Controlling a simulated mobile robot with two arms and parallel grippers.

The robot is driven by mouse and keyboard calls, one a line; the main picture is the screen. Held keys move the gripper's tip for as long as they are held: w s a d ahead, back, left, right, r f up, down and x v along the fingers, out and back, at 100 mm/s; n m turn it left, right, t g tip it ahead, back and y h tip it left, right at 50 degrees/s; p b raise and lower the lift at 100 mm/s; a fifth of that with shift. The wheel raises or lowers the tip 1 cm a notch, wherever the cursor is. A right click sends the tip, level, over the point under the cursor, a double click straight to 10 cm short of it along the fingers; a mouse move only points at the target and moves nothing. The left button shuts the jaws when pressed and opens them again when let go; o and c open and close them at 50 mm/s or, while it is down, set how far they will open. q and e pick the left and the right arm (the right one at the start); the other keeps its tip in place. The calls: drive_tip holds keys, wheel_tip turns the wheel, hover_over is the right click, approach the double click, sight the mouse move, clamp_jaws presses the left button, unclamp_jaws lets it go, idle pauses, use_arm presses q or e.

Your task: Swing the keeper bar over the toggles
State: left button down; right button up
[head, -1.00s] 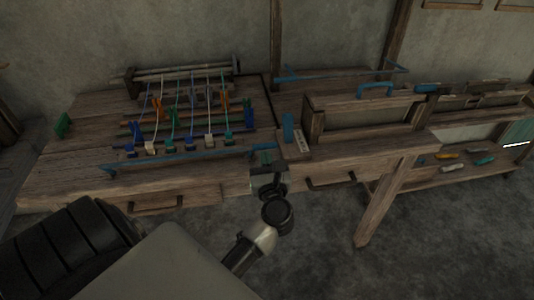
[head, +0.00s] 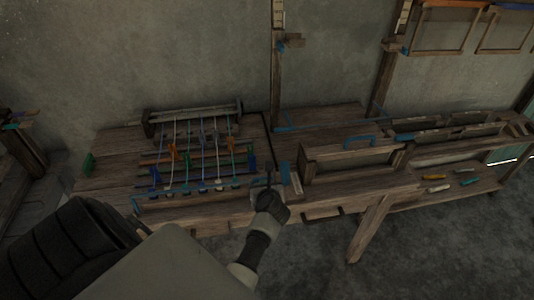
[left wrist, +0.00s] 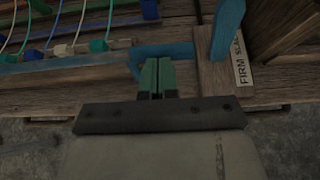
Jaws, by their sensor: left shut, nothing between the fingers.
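The blue keeper bar (left wrist: 168,49) runs along the loom's front edge, and its left end (head: 135,205) shows in the head view. It appears to lie in front of the row of toggles (head: 201,187), several small blue, white and green blocks on coloured cords. Some toggles (left wrist: 97,45) also show in the left wrist view. My left gripper (head: 268,183) is at the bar's right end, at the table's front edge. Its green fingertips (left wrist: 157,75) are shut and empty, just below the bar's bent end; whether they touch it I cannot tell. My right gripper is out of view.
A blue upright lever (left wrist: 228,30) stands right of the bar beside a label (left wrist: 241,62) reading FIRM and a partly hidden word. Drawer pulls (head: 323,215) jut from the table front.

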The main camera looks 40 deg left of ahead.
use_arm(q)
drive_tip(key=shift+w+a+p, duration=0.5)
drive_tip(key=shift+w+a, duration=0.75)
drive_tip(key=shift+a, duration=0.25)
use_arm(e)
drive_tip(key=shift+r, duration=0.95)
use_arm(q)
drive_tip(key=shift+w+a, duration=0.1)
